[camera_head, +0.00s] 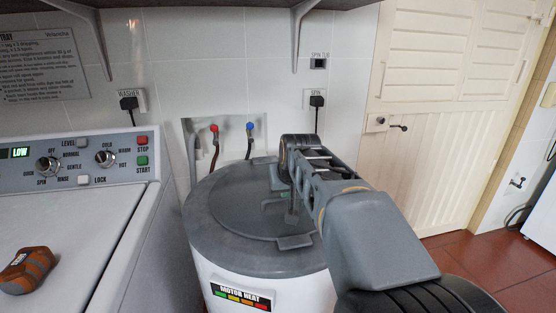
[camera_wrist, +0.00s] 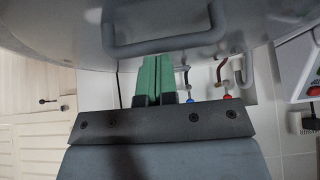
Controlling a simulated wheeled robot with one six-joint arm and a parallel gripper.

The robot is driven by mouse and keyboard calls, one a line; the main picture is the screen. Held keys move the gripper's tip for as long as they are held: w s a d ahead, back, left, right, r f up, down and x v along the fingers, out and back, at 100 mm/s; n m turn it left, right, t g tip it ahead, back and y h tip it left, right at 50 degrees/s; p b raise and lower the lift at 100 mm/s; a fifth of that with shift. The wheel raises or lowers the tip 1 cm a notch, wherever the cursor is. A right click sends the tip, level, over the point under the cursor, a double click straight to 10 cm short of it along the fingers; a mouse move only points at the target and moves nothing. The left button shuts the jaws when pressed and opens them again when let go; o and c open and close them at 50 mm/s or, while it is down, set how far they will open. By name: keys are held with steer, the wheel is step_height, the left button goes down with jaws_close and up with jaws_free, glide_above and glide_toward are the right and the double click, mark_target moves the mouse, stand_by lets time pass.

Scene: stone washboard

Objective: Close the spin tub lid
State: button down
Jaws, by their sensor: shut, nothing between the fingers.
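The spin tub (camera_head: 203,225) is a white round drum with a grey top and stands in the middle of the head view. Its round grey lid (camera_head: 232,207) appears to lie flat over the tub's opening; I cannot tell whether it is fully seated. My gripper (camera_wrist: 153,62) is shut and empty, with green fingers. In the head view it reaches down over the right part of the lid, and the fingertips are mostly hidden. In the wrist view the lid's U-shaped grey handle (camera_wrist: 168,47) is right by the fingertips; I cannot tell whether they touch.
A washer (camera_head: 70,225) with a control panel stands left, with a brown-and-grey object (camera_head: 25,270) on it. Red and blue hose taps (camera_head: 232,128) and a plugged-in cord (camera_head: 317,102) are on the wall behind. A cream door (camera_head: 440,120) and open tiled floor are at right.

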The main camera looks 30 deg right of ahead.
steer(key=shift+s+a+f+b, duration=0.1)
steer(key=shift+s+f+b, duration=0.15)
steer(key=shift+f+b, duration=0.3)
steer(key=shift+f, duration=0.2)
steer(key=w+r+p+v, duration=0.1)
steer(key=p+v, duration=0.2)
steer(key=v, duration=0.4)
steer(key=w+d+r+p+v, duration=0.1)
steer(key=w+p+v, duration=0.1)
steer(key=v, duration=0.4)
steer(key=s+a+f+g+p, duration=0.1)
steer(key=s+a+f+p, duration=0.3)
steer(key=f, duration=0.3)
steer(key=s+a+n+g+y+p, duration=0.1)
steer(key=s+a+n+p, duration=0.2)
steer(key=s+a+p, duration=0.3)
steer(key=a+p, duration=0.2)
steer(key=p, duration=0.2)
steer(key=shift+g+y+p, duration=0.4)
